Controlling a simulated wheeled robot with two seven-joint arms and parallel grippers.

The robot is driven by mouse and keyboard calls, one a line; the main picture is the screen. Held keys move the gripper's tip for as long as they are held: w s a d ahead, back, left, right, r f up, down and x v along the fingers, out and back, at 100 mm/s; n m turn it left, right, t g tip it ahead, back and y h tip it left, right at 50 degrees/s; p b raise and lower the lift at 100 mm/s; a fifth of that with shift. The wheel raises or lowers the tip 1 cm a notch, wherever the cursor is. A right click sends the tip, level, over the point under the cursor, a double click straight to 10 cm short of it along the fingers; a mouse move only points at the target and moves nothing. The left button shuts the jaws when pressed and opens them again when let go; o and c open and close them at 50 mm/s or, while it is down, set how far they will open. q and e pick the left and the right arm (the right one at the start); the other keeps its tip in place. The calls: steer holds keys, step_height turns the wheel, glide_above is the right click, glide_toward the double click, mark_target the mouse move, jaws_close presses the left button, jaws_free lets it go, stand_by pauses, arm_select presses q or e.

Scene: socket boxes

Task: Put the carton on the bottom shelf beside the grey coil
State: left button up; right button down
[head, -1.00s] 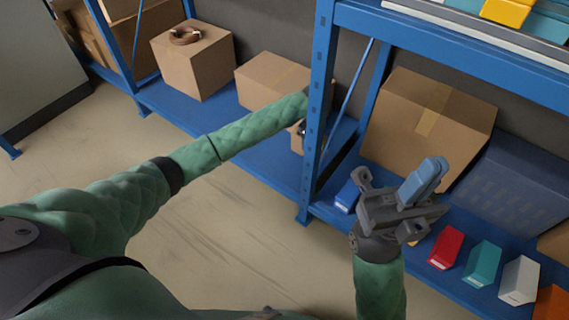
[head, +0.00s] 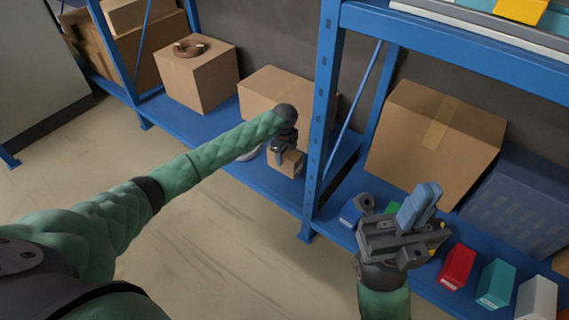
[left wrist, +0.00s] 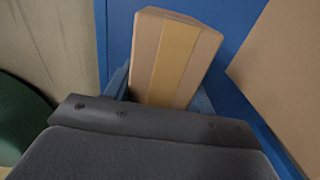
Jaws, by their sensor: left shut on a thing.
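The small brown carton (head: 288,164) is in my left gripper (head: 283,150), low over the blue bottom shelf (head: 215,137). I cannot tell whether it touches the shelf. In the left wrist view the carton (left wrist: 172,60), with a tan tape strip, sits between the two fingers. The grey coil (head: 251,154) lies just left of the carton on the shelf, mostly hidden behind my left forearm. My right gripper (head: 420,205) is raised in front of the right-hand shelf bay. Its blue-grey fingers overlap in view, and their gap is unclear.
A larger box (head: 270,90) stands behind the carton. A blue upright post (head: 322,120) is close on the right. A box with a brown coil (head: 190,48) on top stands further left. Red (head: 457,268) and teal (head: 495,284) small boxes line the right bay.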

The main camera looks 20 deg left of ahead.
arm_select(q)
step_height(320, 180, down, 4)
steer(key=shift+r+b, duration=0.1)
steer(key=shift+b, duration=0.8)
steer(key=o, duration=1.4)
